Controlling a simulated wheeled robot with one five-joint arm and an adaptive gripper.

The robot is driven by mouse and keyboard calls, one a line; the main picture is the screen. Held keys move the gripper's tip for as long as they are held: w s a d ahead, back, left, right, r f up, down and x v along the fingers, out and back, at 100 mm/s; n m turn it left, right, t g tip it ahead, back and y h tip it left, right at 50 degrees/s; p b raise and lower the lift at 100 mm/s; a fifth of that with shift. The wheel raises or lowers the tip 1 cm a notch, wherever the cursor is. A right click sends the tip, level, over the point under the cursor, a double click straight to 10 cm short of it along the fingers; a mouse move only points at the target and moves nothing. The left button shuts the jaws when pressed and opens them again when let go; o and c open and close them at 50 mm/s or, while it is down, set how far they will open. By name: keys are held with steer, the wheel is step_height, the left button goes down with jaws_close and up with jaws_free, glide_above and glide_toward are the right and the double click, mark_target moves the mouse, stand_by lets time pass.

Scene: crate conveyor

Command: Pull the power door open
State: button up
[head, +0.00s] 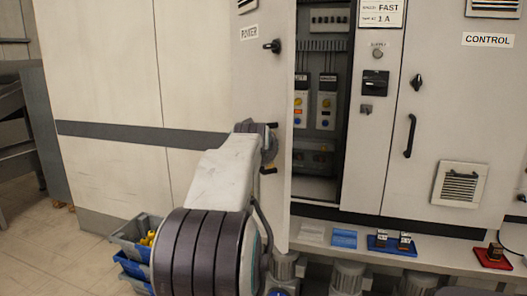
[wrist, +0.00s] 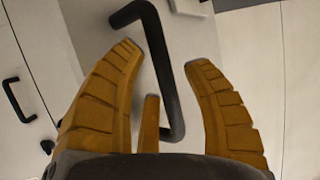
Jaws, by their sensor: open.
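The power door (head: 262,85), pale with a POWER label (head: 249,32), stands partly open in the head view. The lit cabinet interior (head: 322,100) shows at its right. The fingers are open, with a visible gap on each side of the bar. In the head view my arm covers most of the handle (head: 269,171), and my gripper is largely hidden there.
The control door (head: 430,120) stands closed at the right with its own black handle (head: 410,136). A low ledge (head: 430,258) below holds a blue tray (head: 392,247) and a red tray (head: 491,259). Grey and blue crates (head: 131,238) stand on the floor left of my arm.

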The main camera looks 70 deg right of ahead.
steer(key=shift+o, duration=0.3)
steer(key=v, duration=1.2)
steer(key=shift+d, duration=0.1)
